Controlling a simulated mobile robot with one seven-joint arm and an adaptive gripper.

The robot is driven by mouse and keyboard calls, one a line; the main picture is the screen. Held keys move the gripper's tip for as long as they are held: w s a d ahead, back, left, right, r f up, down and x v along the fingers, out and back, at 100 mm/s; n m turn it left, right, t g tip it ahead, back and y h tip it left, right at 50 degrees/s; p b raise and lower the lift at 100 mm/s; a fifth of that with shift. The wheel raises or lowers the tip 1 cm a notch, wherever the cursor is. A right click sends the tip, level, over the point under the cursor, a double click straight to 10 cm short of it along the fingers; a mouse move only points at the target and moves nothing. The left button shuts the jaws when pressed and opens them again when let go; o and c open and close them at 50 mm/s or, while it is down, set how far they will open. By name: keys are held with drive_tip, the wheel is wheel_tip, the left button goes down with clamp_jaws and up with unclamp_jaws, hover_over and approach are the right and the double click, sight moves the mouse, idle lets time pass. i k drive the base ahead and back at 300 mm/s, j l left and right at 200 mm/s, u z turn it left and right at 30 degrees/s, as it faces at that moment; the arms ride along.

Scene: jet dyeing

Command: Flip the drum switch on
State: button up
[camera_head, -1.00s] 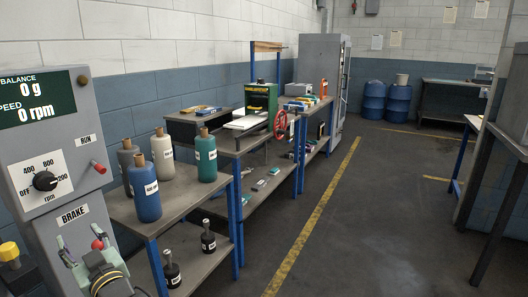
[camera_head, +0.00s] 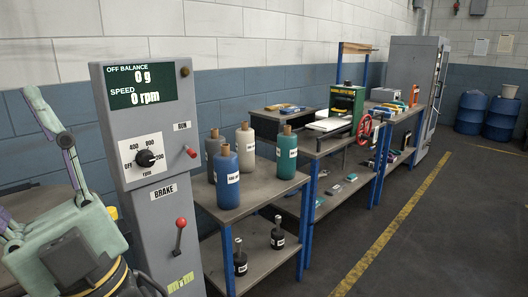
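A grey control panel (camera_head: 114,170) stands upright at the left. Its display (camera_head: 142,84) reads off balance 0 g and speed 0 rpm. Below it is a black rotary knob (camera_head: 146,159) on a white dial plate marked OFF, 400, 800 and 1200 rpm; its exact setting is too small to tell. A red-tipped lever (camera_head: 191,152) labelled RUN sticks out at the panel's right. A red-balled BRAKE lever (camera_head: 180,224) sits lower down. None is labelled drum switch. My gripper (camera_head: 28,160) is left of the panel, its pale green fingers spread, apart from the controls and holding nothing visible.
Right of the panel, a shelf table (camera_head: 265,194) carries blue, white, grey and teal labelled bottles, with black weights below. Further back stands a green machine with a red handwheel (camera_head: 363,131). The floor (camera_head: 440,235) at right is clear around a yellow line.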

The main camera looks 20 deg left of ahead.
sight(190, 151)
drive_tip(key=u, duration=1.6)
drive_tip(key=i+l, duration=0.2)
drive_tip(key=i, duration=0.3)
